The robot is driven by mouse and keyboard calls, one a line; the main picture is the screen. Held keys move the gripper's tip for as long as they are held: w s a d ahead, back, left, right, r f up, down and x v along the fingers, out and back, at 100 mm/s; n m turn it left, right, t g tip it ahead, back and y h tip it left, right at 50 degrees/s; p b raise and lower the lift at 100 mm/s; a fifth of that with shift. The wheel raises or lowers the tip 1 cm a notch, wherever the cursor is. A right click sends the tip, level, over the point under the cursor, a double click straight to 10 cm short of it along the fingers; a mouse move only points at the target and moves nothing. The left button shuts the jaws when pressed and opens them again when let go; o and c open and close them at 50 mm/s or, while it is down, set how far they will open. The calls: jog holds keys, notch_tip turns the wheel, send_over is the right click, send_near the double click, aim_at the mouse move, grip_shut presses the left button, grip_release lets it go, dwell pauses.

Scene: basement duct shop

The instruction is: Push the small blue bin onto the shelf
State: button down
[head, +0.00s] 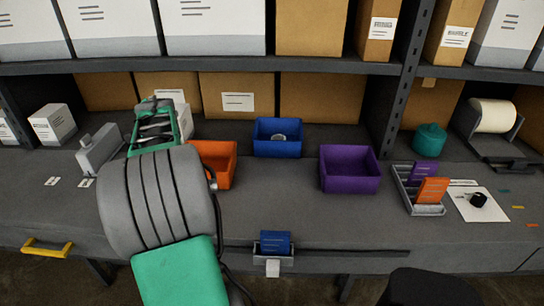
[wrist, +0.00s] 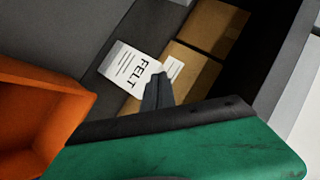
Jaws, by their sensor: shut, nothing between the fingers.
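The small blue bin (head: 278,148) stands upright at the back of the workbench, in front of the cardboard boxes under the shelf. A pale round thing lies in it. I cannot tell how far its base reaches over the shelf edge. My gripper (wrist: 158,92) is shut and empty. In the head view its green end is left of the orange bin, with the blue bin farther right; the fingertips are hard to make out there. The wrist view shows the dark fingers in front of a box labelled FELT (wrist: 130,73), and no blue bin.
The orange bin (head: 226,170) stands between my arm and the blue bin; it also fills the left of the wrist view (wrist: 35,110). A purple bin (head: 349,178) stands to the right. A shelf upright (head: 402,90) rises behind it. The bench in front of the blue bin is clear.

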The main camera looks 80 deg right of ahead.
jog(key=s+d+f+m+g+h+b, duration=0.1)
jog(key=s+d+m+h, duration=0.25)
jog(key=s+d, duration=0.55)
jog(key=s+d+m+g+h+b, duration=0.15)
jog(key=s+d+m, duration=0.25)
jog(key=s+d, duration=0.55)
jog(key=s+d+m+g+h, duration=0.2)
jog(key=s+d+m+h, duration=0.3)
jog(key=s+d, duration=0.65)
jog(key=y+p, duration=0.1)
jog(key=p, duration=0.3)
send_over(277, 143)
jog(key=w+v, duration=0.1)
jog(key=v, duration=0.3)
jog(key=shift+m, duration=0.25)
jog(key=f, duration=0.6)
jog(key=s+f, duration=0.1)
jog(key=f, duration=0.2)
jog(key=shift+a+f, duration=0.1)
jog(key=shift+f, duration=0.2)
jog(key=shift+w+d+p, duration=0.15)
jog(key=shift+d+p, duration=0.3)
jog(key=shift+p, duration=0.1)
jog(key=shift+d+f, duration=0.1)
jog(key=shift+d, duration=0.05)
